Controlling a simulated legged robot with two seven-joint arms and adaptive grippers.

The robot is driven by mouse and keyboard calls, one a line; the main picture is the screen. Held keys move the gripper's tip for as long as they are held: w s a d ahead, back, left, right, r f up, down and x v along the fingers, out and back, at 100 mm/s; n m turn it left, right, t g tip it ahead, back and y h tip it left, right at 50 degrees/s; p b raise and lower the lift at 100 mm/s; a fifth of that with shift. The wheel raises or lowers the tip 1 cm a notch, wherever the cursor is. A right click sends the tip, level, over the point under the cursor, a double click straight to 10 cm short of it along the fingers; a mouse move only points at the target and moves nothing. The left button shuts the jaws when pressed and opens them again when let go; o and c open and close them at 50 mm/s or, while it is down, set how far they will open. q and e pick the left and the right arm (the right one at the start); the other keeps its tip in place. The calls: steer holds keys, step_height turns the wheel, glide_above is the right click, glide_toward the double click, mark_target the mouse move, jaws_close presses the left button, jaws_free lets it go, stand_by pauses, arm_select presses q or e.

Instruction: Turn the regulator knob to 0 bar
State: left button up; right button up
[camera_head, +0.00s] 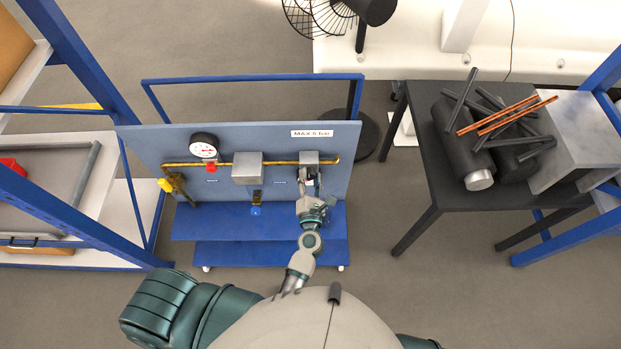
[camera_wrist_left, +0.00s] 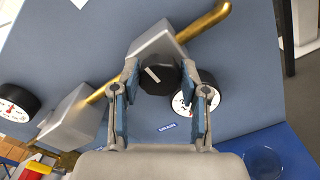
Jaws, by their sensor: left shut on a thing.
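The regulator knob (camera_wrist_left: 158,78) is black with a white mark and sits below a grey block (camera_wrist_left: 155,45) on the brass pipe in the left wrist view. My left gripper (camera_wrist_left: 161,72) is shut on the knob, with one finger at each side. In the head view my left gripper (camera_head: 311,190) is at the right part of the blue panel, just below the grey block (camera_head: 309,158). A round white gauge (camera_wrist_left: 184,103) sits beside the knob, partly hidden by the right finger. Its reading is too small to tell. My right gripper does not show.
Another gauge (camera_head: 203,145), a second grey block (camera_head: 247,168) and a yellow-handled valve (camera_head: 166,185) sit to the left on the panel (camera_head: 340,185). A dark table (camera_head: 419,190) with cylinders and rods stands at right. Blue racks stand at both sides.

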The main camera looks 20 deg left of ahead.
arm_select(q)
steer(key=shift+s+f, duration=0.1)
steer(key=shift+f, duration=0.2)
steer(key=o, duration=1.1)
steer(key=shift+o, duration=0.2)
steer(key=shift+r, duration=0.1)
steer(key=v, duration=0.7)
steer(key=shift+s+d, duration=0.15)
